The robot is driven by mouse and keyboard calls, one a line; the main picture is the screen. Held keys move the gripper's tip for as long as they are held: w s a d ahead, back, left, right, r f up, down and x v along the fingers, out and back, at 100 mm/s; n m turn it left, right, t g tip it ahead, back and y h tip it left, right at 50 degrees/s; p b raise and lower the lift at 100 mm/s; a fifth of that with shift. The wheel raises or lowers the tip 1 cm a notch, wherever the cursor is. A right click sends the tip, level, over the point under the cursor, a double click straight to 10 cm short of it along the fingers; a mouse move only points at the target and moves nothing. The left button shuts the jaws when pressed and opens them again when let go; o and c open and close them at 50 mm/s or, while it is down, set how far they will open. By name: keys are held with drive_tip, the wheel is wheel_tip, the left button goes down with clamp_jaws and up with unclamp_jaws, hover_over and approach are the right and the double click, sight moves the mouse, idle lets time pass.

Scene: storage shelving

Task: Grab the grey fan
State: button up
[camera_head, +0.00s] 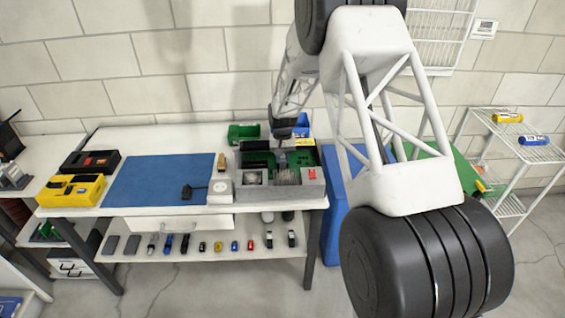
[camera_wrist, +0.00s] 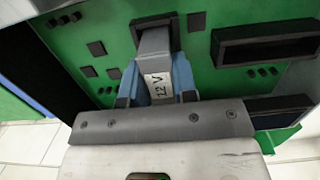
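In the head view, a grey open box (camera_head: 285,195) holding a green board sits at the right end of the workbench. A square part with a round shape (camera_head: 255,177) and a finned grey block (camera_head: 287,176) sit at its front; I cannot tell surely which is the grey fan. My gripper (camera_head: 282,142) is low over the back of this box. In the wrist view, its blue fingers (camera_wrist: 158,72) flank a grey block marked 12 V (camera_wrist: 157,85), which stands in a dark socket on the green board (camera_wrist: 100,45). I cannot tell whether they press on it.
A blue mat (camera_head: 160,180) covers the middle of the bench. A yellow case (camera_head: 72,190) and a black case (camera_head: 91,162) are at left. A white socket block (camera_head: 220,190) and a green bin (camera_head: 243,132) stand near the box. Small items line the lower shelf.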

drive_tip(key=c, duration=0.4)
drive_tip(key=shift+r, duration=5)
